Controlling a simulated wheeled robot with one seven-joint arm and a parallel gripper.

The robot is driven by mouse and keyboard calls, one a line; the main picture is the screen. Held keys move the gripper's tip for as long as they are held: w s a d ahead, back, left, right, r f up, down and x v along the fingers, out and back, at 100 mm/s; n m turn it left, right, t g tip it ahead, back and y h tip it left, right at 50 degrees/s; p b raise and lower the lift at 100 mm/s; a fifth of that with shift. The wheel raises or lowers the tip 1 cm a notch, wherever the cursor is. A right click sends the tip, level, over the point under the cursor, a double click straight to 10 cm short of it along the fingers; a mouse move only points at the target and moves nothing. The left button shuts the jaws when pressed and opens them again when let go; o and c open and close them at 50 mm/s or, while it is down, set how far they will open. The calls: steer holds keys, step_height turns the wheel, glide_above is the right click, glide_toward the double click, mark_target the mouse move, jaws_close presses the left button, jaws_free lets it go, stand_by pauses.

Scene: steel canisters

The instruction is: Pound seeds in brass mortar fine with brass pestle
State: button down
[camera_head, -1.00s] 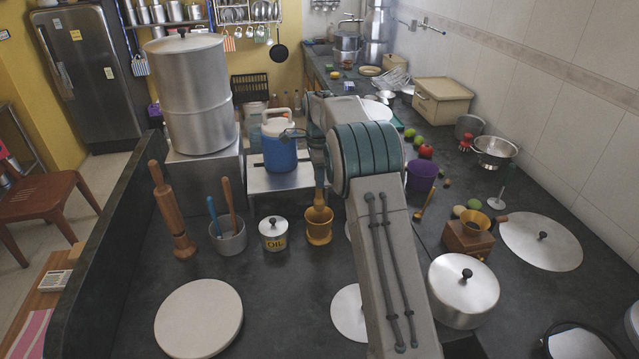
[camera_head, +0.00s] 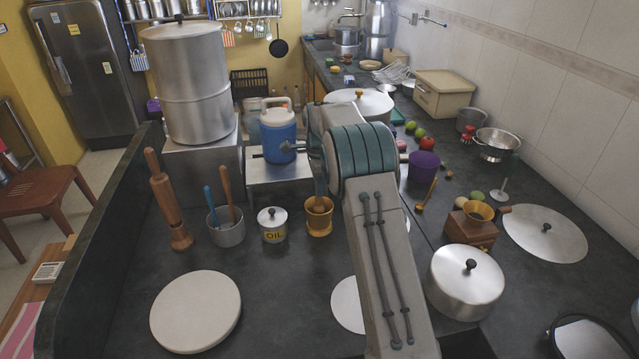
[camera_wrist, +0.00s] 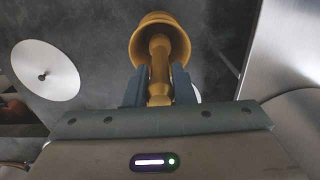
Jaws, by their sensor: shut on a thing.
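The brass mortar (camera_head: 318,222) stands upright on the dark counter, just right of the oil pot. It also shows at the top of the wrist view (camera_wrist: 137,42). My gripper (camera_wrist: 160,90) is shut on the brass pestle (camera_wrist: 160,62), one finger on each side of it. The pestle's far end reaches into the mortar's mouth. In the head view my arm hides most of the gripper and the pestle. The seeds cannot be seen in either view.
The lidded oil pot (camera_head: 273,226) and a tool cup (camera_head: 227,232) stand left of the mortar. A steel stand with a blue water jug (camera_head: 278,134) is close behind. A round pale board (camera_head: 195,311) lies front left. A lidded pot (camera_head: 464,284) stands right of my arm.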

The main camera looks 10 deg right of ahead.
stand_by(0.3)
steer(key=shift+f+b, duration=0.85)
steer(key=shift+f, duration=0.8)
steer(key=shift+r+p, duration=1)
steer(key=shift+r, duration=0.35)
steer(key=shift+f, duration=0.1)
steer(key=shift+f+b, duration=0.55)
steer(key=shift+f, duration=0.5)
steer(key=shift+r, duration=0.1)
steer(key=shift+r+p, duration=0.9)
steer(key=shift+r, duration=0.25)
steer(key=shift+f, duration=0.25)
